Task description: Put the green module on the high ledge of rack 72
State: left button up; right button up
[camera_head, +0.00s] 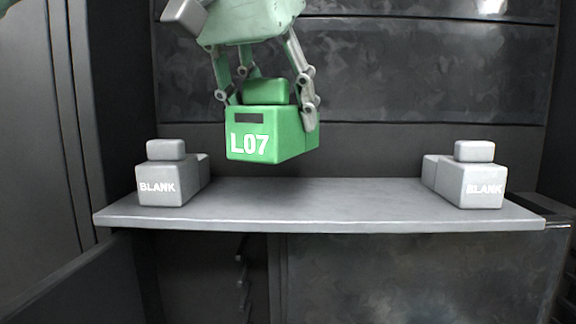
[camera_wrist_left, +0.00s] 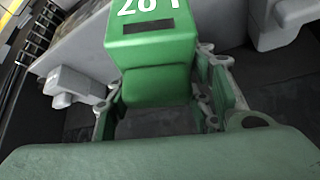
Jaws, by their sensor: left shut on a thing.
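The green module (camera_head: 268,140), marked L07, hangs in the air above the middle of a grey ledge (camera_head: 300,212). My left gripper (camera_head: 268,96) is shut on the raised block on top of the module and holds it roughly upright. A gap shows between the module's underside and the ledge. In the left wrist view the green module (camera_wrist_left: 150,50) sits between the fingers, with its label upside down. My right gripper is in neither view. No rack number can be read.
Two grey BLANK modules stand on the ledge, one near the left end (camera_head: 168,185) and one near the right end (camera_head: 472,185). The ledge between them is clear. A dark wall (camera_head: 430,70) rises behind, and a dark side panel (camera_head: 60,130) stands at left.

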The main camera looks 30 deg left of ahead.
pick_arm(q)
jog(key=shift+w+a+f, duration=0.3)
jog(key=shift+w+f, duration=0.05)
jog(key=shift+w, duration=0.25)
jog(key=shift+w+a+f, duration=0.3)
jog(key=shift+w+f, duration=0.05)
jog(key=shift+w, duration=0.25)
jog(key=w+a+f, duration=0.1)
jog(key=w+a, duration=0.1)
jog(key=shift+w+a+f+p, duration=0.1)
jog(key=shift+w+f+p, duration=0.2)
jog(key=shift+w+f, duration=0.1)
jog(key=shift+w+a+f, duration=0.15)
jog(key=shift+a+f, duration=0.15)
jog(key=shift+f, duration=0.05)
jog(key=f, duration=0.3)
jog(key=shift+d, duration=0.35)
jog(key=shift+f+p, duration=0.25)
jog(key=shift+p, duration=0.05)
jog(key=shift+a+f, duration=0.1)
jog(key=shift+a, duration=0.05)
jog(key=o, duration=1.3)
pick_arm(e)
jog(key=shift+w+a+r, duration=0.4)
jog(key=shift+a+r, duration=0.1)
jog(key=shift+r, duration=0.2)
pick_arm(q)
jog(key=shift+o, duration=0.2)
